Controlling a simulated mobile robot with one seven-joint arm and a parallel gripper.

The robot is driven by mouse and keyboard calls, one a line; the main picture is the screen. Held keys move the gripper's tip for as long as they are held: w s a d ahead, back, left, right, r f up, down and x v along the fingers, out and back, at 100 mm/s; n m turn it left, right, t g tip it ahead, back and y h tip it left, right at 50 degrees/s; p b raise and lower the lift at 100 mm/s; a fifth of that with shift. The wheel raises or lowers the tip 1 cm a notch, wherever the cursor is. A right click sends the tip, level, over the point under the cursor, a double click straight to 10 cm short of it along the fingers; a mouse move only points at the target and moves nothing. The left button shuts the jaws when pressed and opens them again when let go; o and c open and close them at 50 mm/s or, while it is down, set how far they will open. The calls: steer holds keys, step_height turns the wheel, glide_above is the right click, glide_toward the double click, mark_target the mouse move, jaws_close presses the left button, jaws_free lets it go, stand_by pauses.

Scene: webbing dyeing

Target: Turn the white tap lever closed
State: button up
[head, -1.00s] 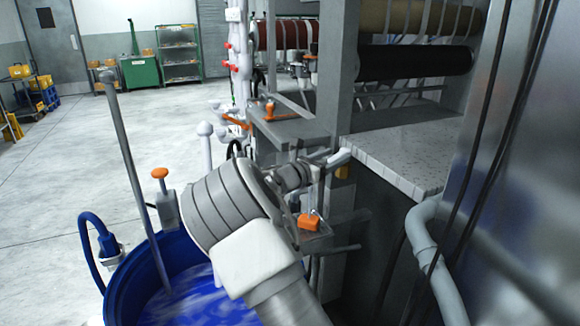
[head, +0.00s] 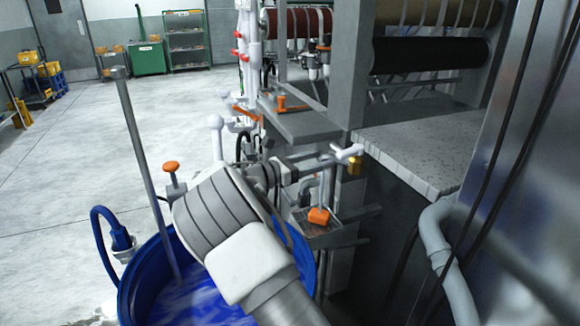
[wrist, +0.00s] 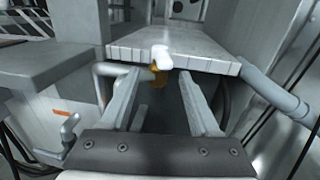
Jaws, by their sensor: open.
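The white tap lever (head: 347,152) sits on a small brass tap (head: 354,166) below the front edge of the speckled worktop. In the wrist view the white lever (wrist: 162,57) and the brass body (wrist: 160,73) show ahead, between my two fingers in the picture. My gripper (wrist: 159,75) is open and empty, its fingers spread to either side of the tap. In the head view my gripper (head: 326,161) points at the tap from the left, close to it. I cannot tell whether a finger touches the lever.
The speckled worktop (head: 425,160) overhangs just behind the tap. A grey pipe (head: 436,250) bends down at the right. A blue drum (head: 135,290) of blue liquid with a rod (head: 137,150) stands below my arm. An orange-handled part (head: 318,215) lies beneath my gripper. Open floor lies left.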

steer(key=v, duration=0.8)
steer(key=shift+a, duration=0.1)
